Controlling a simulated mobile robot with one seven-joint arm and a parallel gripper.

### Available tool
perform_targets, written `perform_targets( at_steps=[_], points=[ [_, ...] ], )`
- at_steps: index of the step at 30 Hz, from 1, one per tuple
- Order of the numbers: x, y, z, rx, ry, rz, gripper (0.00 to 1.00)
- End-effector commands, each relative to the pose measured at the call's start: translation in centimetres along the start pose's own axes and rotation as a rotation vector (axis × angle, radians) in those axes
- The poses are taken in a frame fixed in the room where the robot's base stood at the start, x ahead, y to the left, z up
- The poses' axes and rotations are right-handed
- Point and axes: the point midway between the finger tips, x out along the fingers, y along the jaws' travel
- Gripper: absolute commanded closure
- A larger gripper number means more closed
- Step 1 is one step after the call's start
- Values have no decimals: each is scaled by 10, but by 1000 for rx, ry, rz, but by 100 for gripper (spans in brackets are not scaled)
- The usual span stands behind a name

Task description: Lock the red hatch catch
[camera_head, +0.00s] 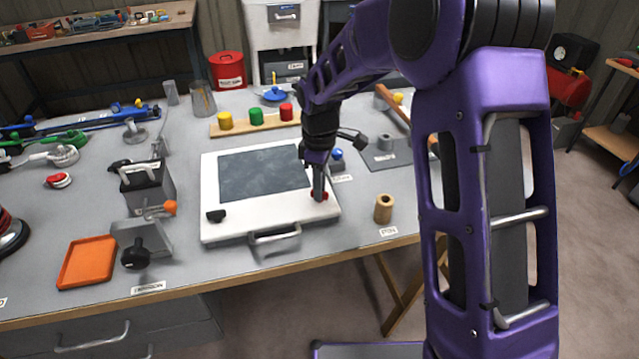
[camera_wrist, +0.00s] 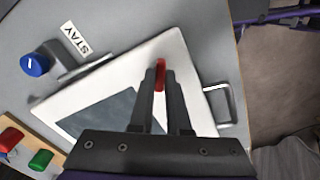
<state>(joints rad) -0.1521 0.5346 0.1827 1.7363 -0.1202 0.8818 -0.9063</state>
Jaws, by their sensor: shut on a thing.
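The hatch is a white framed panel (camera_head: 222,229) with a dark window (camera_head: 265,173), lying on the grey table with a metal handle (camera_head: 274,238) on its front edge. The red catch (camera_head: 320,196) is at the hatch's right front corner, partly hidden by my gripper. My gripper (camera_head: 319,190) points down at that corner. In the wrist view my gripper (camera_wrist: 160,88) is shut on the red catch (camera_wrist: 160,72), which shows between and just past the fingertips. A black catch (camera_head: 215,216) is at the hatch's left front corner.
A blue knob (camera_head: 337,154) labelled STAY stands right of the hatch. A wooden cylinder (camera_head: 383,208) stands near the front right. A grey block with an orange-tipped lever and black knob (camera_head: 135,252) is at left. Yellow, green and red pegs stand on a wooden strip (camera_head: 222,131) behind.

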Motion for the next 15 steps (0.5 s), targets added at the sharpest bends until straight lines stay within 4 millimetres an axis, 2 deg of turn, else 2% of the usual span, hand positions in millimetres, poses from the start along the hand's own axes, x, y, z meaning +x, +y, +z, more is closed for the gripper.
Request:
perform_targets(
  at_steps=[15],
  points=[
    [-2, 0, 0, 492, 0, 1, 100]
  ],
)
